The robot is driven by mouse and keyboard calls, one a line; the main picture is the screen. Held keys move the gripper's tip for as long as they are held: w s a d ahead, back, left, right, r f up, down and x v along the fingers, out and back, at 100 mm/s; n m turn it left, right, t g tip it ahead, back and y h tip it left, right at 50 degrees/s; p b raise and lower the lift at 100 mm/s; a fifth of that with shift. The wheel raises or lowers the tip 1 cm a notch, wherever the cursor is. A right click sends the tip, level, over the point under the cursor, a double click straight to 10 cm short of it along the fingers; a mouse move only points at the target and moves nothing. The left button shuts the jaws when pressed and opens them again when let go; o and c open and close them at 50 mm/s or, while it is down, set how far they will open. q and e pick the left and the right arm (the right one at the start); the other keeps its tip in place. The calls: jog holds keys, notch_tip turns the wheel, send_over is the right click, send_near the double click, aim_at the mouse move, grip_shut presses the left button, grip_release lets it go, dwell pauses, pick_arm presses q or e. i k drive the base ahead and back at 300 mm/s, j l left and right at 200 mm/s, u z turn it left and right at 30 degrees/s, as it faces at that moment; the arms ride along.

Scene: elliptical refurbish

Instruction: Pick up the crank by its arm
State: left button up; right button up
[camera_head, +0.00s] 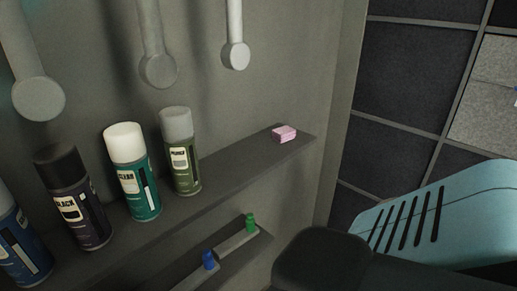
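No part is clearly identifiable as the crank. On the lower shelf lies a grey bar with a green knob (250,222) at its far end. Beside it is another grey piece with a blue knob (208,259), partly cut by the bottom edge. I cannot tell whether either is the crank. Three grey rods with round ends hang on the wall above: left (38,98), middle (158,70) and a paler right one (236,55). Neither of my grippers shows in the head view.
The upper shelf (235,168) holds several spray cans, including black (75,200), teal with a white cap (135,178) and green (181,158). A pink block (284,133) sits near its right end. A slotted teal body (440,215) fills the lower right.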

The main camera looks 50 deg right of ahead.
aim_at(225, 248)
jog(key=z, duration=1.2)
jog(key=i+l, duration=0.1)
jog(key=i, duration=0.15)
jog(key=i+l, duration=0.15)
jog(key=i, duration=0.15)
